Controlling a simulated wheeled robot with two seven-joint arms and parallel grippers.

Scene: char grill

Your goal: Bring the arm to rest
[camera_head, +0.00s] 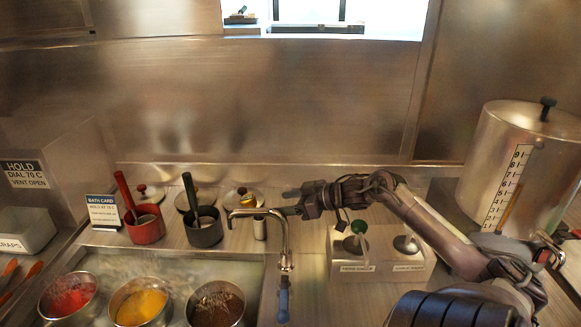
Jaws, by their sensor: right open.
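My right arm (430,220) reaches in from the lower right, bends at a raised elbow and points left across the counter. My right gripper (287,202) is open and seems empty. In the picture it overlaps the area just right of the tap's top and the lidded pots behind; its height above the counter is hard to judge. My left gripper is not in view.
A curved tap (283,240) stands close to the gripper. A red pot (144,229) and a dark pot (204,232) with handles stand left. A holder box (350,268) lies under the arm. A tall lidded vessel (500,150) stands right.

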